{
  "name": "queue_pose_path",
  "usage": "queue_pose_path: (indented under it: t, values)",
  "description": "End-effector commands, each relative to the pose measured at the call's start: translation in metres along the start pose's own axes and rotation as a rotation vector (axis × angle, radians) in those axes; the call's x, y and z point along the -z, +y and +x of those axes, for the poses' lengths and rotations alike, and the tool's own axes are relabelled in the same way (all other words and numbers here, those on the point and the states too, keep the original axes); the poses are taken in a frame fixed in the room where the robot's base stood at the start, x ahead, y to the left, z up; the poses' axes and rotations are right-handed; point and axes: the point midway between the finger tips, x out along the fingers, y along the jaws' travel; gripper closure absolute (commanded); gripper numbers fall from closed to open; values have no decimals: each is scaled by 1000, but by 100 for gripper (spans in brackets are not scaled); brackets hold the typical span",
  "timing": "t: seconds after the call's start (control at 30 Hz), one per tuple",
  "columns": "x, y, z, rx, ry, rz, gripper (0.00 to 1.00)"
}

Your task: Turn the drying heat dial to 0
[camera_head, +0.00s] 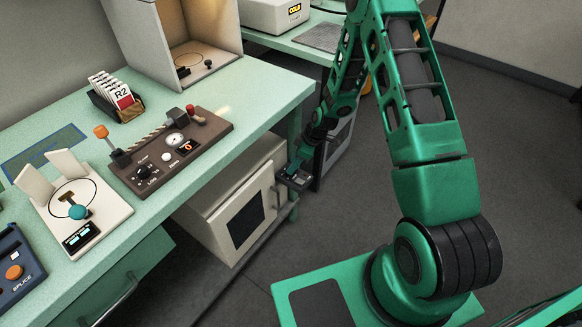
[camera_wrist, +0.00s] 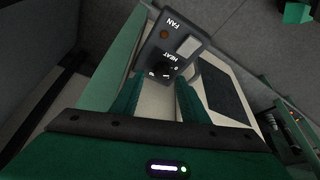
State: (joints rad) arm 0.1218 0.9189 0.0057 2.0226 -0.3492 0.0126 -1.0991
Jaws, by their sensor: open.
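The drying heat dial (camera_wrist: 160,71) is a dark round knob at the end of a dark grey control panel (camera_wrist: 165,50) in the wrist view. The word HEAT and small white marks are beside it; its exact setting is too small to read. My gripper (camera_wrist: 158,86) is open, with one green finger on each side of the picture just below the dial. The dial lies between the fingertips in the picture; I cannot tell whether they touch it. In the head view my gripper (camera_head: 294,177) is low beside the white cabinet, and the dial cannot be made out there.
The panel also has a FAN label, an orange-brown round part (camera_wrist: 164,34) and a pale square switch (camera_wrist: 189,46). In the head view, the white cabinet (camera_head: 215,215) stands under the green bench (camera_head: 262,92). A bench leg is close to my gripper. Open floor lies right.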

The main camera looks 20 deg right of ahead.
Motion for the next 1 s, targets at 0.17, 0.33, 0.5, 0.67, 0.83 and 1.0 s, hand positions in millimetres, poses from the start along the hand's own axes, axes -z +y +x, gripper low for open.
queue_pose_path:
  t: [0.17, 0.33, 0.5, 0.67, 0.83, 1.0]
  values:
    - [0, 2, -35, -4, 0, 0, 59]
    - [0, 3, -60, -4, 0, 0, 59]
    - [-1, 3, -72, -3, -1, 1, 59]
    - [-1, 2, -75, -2, -2, 1, 59]
    - [-1, 2, -75, -2, -2, 1, 59]
    - [0, 2, -75, -2, -2, 1, 59]
